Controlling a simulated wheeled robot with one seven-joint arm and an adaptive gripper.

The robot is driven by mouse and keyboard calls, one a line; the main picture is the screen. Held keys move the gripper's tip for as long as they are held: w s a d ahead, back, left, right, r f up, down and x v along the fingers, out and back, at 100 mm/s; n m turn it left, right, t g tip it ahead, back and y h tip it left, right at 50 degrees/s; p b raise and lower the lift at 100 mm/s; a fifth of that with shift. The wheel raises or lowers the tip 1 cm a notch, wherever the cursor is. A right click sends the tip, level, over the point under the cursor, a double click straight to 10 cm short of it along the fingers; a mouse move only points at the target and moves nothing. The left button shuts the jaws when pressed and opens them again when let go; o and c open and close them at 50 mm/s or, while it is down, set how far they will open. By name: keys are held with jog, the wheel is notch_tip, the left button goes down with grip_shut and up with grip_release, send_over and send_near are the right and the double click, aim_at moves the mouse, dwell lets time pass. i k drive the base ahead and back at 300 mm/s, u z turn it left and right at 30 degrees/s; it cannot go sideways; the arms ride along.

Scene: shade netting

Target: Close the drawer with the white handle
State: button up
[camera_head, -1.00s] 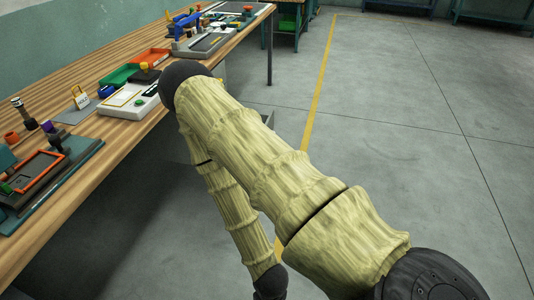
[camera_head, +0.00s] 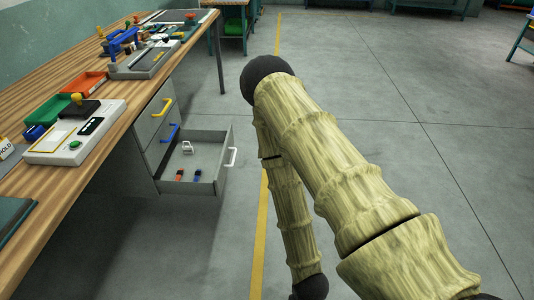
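The grey drawer with the white handle (camera_head: 195,183) is pulled out from the cabinet under the workbench. Its white handle (camera_head: 232,157) is on its front, at the right. Inside it lie small red and dark-blue items (camera_head: 188,177) and a small white object (camera_head: 187,147). Above it are two shut drawers, one with a yellow handle (camera_head: 161,107) and one with a blue handle (camera_head: 169,133). My arm, in a pale yellow-green sleeve, is to the right of the open drawer and apart from it in the picture. My gripper is not visible in this view.
The wooden workbench (camera_head: 60,95) runs along the left. On it are a white scale-like device (camera_head: 75,138), red and green trays and a blue-handled tool (camera_head: 123,42). A yellow line (camera_head: 262,215) crosses the open grey floor to the right.

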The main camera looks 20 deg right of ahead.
aim_at(212, 149)
jog(key=z, duration=0.25)
jog(key=i, duration=0.5)
jog(key=z, duration=0.2)
jog(key=k, duration=0.45)
jog(key=z, duration=0.45)
jog(key=i, duration=1)
jog(key=u, duration=0.6)
